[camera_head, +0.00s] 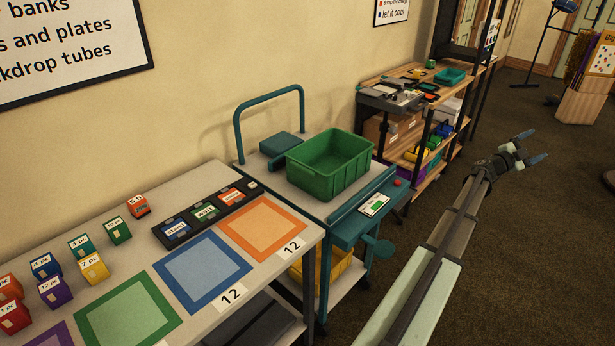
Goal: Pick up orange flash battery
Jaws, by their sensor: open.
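Several small coloured blocks with white labels stand on the light table at left. One orange block (139,206) is alone near the wall, with a label too small to read surely. Another orange block (9,287) is cut by the left edge. An orange labelled piece (231,196) sits in the black tray (174,237). I cannot tell which of these is the flash battery. My gripper (532,147) is open and appears empty at the right, above the dark floor, far from the table.
A green bin (331,168) stands on a teal-framed cart (318,205) right of the table (210,330). Orange, blue and green squares mark the tabletop. A loaded wooden shelf (440,113) stands along the wall behind. Dark floor is clear around my gripper.

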